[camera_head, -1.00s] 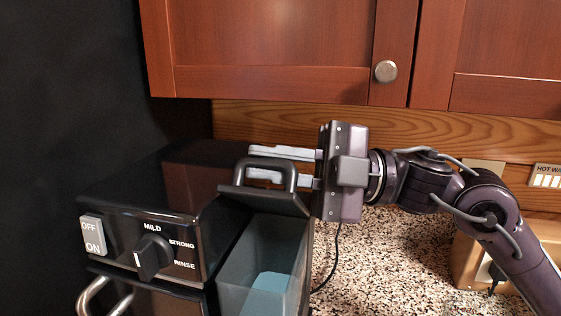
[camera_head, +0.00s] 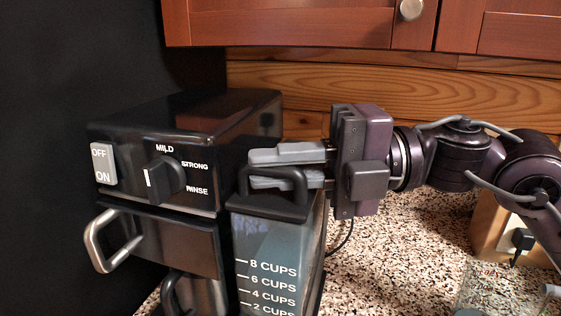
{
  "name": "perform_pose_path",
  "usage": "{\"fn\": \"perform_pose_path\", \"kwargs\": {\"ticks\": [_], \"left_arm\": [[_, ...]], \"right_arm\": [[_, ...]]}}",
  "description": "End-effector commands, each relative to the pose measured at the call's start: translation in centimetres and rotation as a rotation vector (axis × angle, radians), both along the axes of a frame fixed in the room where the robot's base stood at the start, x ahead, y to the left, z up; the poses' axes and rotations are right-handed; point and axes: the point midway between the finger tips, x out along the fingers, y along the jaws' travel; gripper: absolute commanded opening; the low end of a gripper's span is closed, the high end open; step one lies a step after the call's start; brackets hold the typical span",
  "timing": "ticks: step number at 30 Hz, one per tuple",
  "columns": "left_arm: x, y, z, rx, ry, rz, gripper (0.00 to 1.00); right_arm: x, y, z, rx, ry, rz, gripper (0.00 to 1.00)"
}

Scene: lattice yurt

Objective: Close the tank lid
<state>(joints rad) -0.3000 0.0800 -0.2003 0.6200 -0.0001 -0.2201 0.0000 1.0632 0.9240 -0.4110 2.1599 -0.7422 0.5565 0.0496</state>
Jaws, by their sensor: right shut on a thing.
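The water tank (camera_head: 268,250) is a clear, bluish container with cup markings, on the right side of the black coffee maker (camera_head: 190,120). Its black lid (camera_head: 262,206) with a loop handle lies about level across the tank's top; I cannot tell whether it is fully seated. My right gripper (camera_head: 290,167) comes in from the right and is shut on the lid handle (camera_head: 298,188), its grey fingers at the handle's upper bar. My left gripper is not in view.
The coffee maker's front has an off/on switch (camera_head: 103,164), a dial (camera_head: 165,180) and metal handle (camera_head: 112,240). Red-brown cabinets (camera_head: 290,22) hang above. Speckled counter (camera_head: 400,245) lies open to the right, with a wooden outlet block (camera_head: 490,225).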

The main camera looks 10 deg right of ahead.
Motion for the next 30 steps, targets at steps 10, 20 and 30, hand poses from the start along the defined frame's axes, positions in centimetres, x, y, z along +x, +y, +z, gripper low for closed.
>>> {"fn": "perform_pose_path", "kwargs": {"ticks": [10,20,30], "left_arm": [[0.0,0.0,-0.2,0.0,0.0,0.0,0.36],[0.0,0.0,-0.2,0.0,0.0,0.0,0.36],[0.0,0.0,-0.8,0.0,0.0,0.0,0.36]], "right_arm": [[-0.1,0.1,-0.3,-0.002,0.005,0.002,0.0],[-0.1,0.1,-0.4,-0.002,0.005,0.002,0.22],[0.1,-1.5,-0.5,-0.001,0.004,-0.004,0.22]]}}
